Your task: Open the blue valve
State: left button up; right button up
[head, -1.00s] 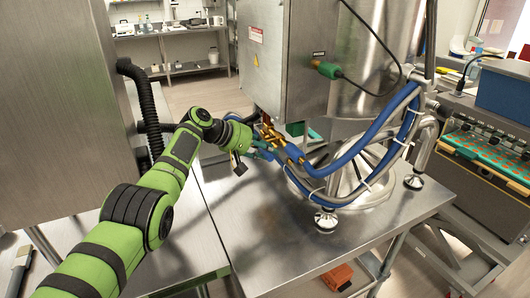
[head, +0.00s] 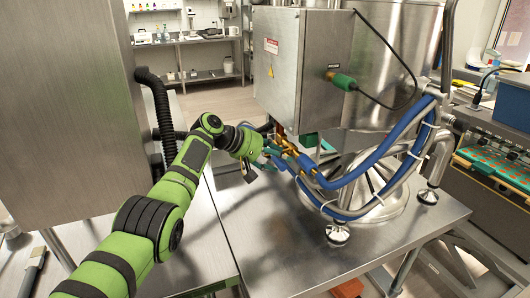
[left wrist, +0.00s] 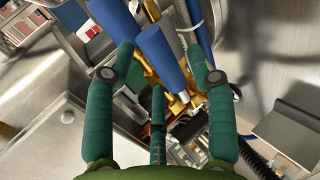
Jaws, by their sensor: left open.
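Brass valve fittings (head: 284,146) with blue parts and blue hoses sit below the steel control box. In the left wrist view, a thick blue cylinder (left wrist: 160,54) points toward the camera, between my finger tips and in front of the brass (left wrist: 178,104). I cannot tell whether it is the blue valve's handle or a hose end. My left gripper (head: 274,157) is beside the fittings, its teal fingers spread; they also show in the left wrist view (left wrist: 163,62). I see no clear grip on the cylinder. My right gripper is out of view.
Blue and grey hoses (head: 385,150) loop to the right of the fittings. The steel control box (head: 305,75) hangs just above. A steel table (head: 275,255) lies below, with clear room at its front. A black corrugated hose (head: 162,110) runs at the left.

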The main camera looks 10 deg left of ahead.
pick_arm(q)
jog(key=v, duration=0.6)
jog(key=shift+s+r, duration=0.2)
jog(key=shift+r, duration=0.05)
jog(key=shift+a+f, duration=0.1)
